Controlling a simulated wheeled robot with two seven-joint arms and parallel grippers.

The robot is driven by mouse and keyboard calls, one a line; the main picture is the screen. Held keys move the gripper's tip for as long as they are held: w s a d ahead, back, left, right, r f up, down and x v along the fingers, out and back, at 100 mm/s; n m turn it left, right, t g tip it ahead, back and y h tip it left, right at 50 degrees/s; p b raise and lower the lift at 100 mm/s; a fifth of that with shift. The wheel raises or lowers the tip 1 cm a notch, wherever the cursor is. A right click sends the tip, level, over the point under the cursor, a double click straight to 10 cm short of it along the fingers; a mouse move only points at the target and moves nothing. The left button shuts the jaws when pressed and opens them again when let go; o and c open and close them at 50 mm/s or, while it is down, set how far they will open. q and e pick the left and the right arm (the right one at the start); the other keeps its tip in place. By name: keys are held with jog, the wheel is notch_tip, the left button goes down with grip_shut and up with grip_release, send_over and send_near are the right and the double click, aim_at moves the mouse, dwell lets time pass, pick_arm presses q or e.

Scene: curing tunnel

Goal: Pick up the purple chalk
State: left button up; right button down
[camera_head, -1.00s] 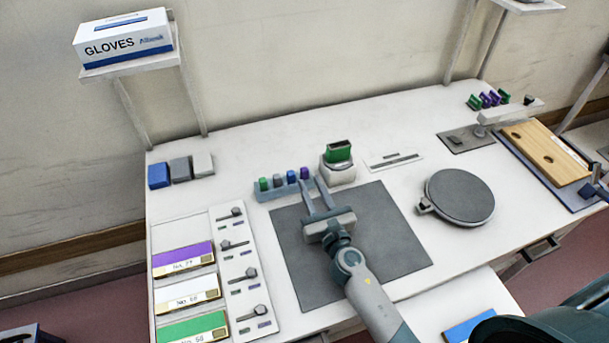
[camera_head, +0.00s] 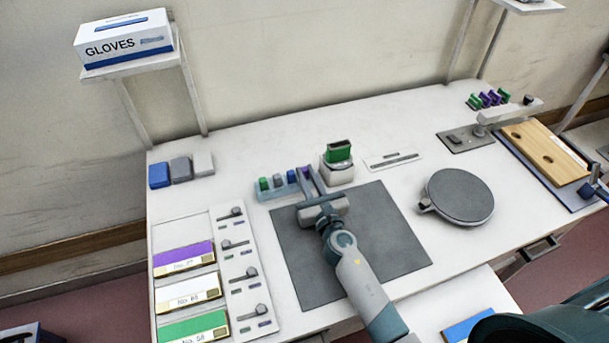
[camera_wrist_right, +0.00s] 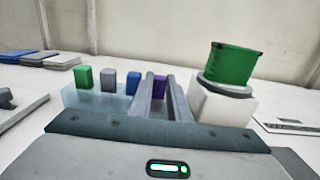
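The purple chalk (camera_head: 306,170) stands at the right end of a light-blue holder (camera_head: 279,192) and is partly hidden by my right gripper's fingers. My right gripper (camera_head: 308,182) reaches over the holder's right end, its two fingers apart. In the right wrist view the purple chalk (camera_wrist_right: 159,88) shows in the gap between the fingers (camera_wrist_right: 161,90); I cannot tell whether they touch it. Green (camera_head: 263,184), grey (camera_head: 277,181) and blue (camera_head: 291,177) chalks stand in the same holder to the left. My left gripper is not in view.
A white block with a green top (camera_head: 338,152) stands close right of the holder. A dark mat (camera_head: 385,250) lies below the arm. A round grey plate (camera_head: 460,195) is to the right. Blue, grey and white blocks (camera_head: 181,169) sit at the back left.

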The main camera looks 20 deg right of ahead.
dwell(0.4)
jog(key=shift+r+p, duration=0.55)
jog(key=shift+r, duration=0.15)
notch_tip(320, 180, up, 4)
jog(key=p, duration=0.2)
jog(key=shift+f+p, duration=0.2)
jog(key=shift+p, duration=0.1)
jog(key=s+d+r, duration=0.6)
jog(key=s+d, duration=0.2)
jog(key=shift+s, duration=0.2)
jog(key=shift+d, duration=0.15)
